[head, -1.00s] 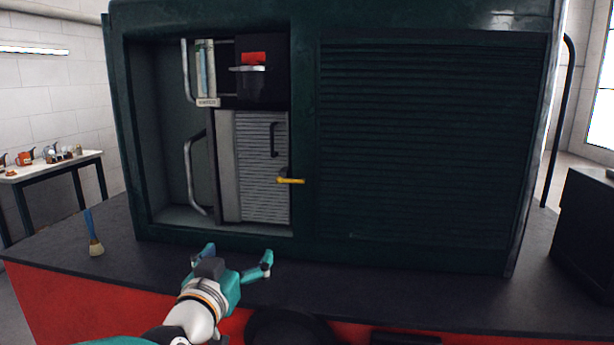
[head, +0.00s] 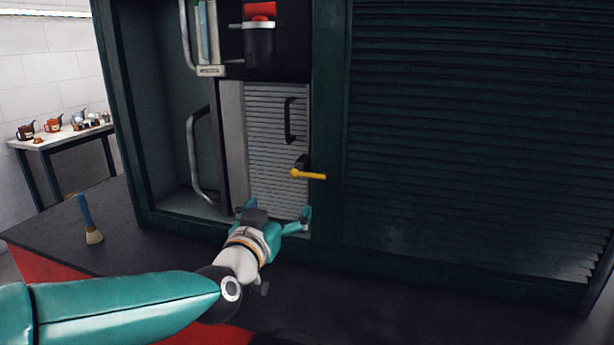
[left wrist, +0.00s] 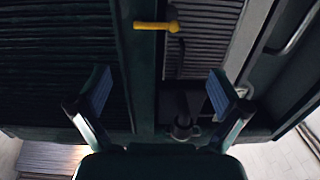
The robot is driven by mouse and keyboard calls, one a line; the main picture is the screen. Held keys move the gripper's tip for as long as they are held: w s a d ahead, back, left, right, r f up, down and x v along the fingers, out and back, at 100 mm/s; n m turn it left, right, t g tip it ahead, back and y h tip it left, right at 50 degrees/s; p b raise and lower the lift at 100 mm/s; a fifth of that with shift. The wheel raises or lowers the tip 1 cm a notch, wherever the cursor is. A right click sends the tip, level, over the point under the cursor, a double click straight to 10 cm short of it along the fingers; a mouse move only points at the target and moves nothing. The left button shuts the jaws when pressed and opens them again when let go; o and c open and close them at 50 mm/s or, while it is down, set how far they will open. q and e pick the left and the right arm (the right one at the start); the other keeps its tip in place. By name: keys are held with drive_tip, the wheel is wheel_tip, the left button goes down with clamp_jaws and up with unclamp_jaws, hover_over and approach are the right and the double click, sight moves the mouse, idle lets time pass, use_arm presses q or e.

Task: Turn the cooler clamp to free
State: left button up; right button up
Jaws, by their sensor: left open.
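The cooler clamp is a yellow lever (head: 309,175) on a dark pivot at the right edge of the grey louvred cooler panel (head: 272,145). The lever lies nearly level and points right, across the frame post. In the left wrist view the yellow lever (left wrist: 157,26) shows near the top, beyond the fingertips. My left gripper (head: 277,211) is open and empty, in front of the panel's lower part and below the lever, apart from it. Its two blue-padded fingers show wide apart in the left wrist view (left wrist: 160,95). My right gripper is not in view.
A dark upright handle (head: 290,120) is on the panel above the clamp. Curved grab rails (head: 196,160) stand at the left of the opening. A blue-handled brush (head: 90,222) stands on the dark deck at left. A large louvred panel (head: 470,130) fills the right.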

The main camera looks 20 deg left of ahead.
sight(309, 177)
use_arm(q)
drive_tip(key=w+p, duration=0.1)
drive_tip(key=w, duration=0.4)
drive_tip(key=w+d+p, duration=0.1)
drive_tip(key=w, duration=0.4)
drive_tip(key=w+p, duration=0.2)
drive_tip(key=w, duration=0.2)
drive_tip(key=shift+w+d+f, duration=0.1)
drive_tip(key=shift+w+d, duration=0.05)
drive_tip(key=shift+w, duration=0.25)
drive_tip(key=shift+c, duration=0.2)
